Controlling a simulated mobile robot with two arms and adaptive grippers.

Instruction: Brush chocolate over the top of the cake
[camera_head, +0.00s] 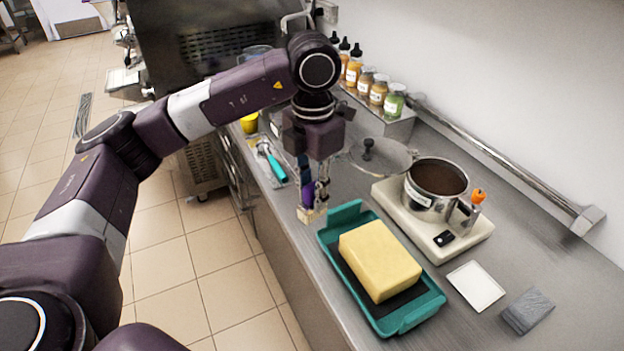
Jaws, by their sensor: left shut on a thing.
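The cake (380,258) is a plain yellow block on a dark mat in a teal tray (419,316) on the steel counter. Its top shows no brown. A steel pot (428,206) of dark brown chocolate (438,177) stands on a cream warmer base (470,238) behind the tray, to its right. My left gripper (321,190) points down and is shut on a brush with a purple handle (308,193). The pale brush head (311,215) hangs by the tray's far left corner, apart from the cake. My right gripper is out of view.
A white square dish (475,286) and a folded grey cloth (528,311) lie right of the tray. A clear lid (380,157) lies behind the pot, near several bottles and jars (378,91). A teal-handled tool (272,163) lies left. A rail (500,155) runs along the wall.

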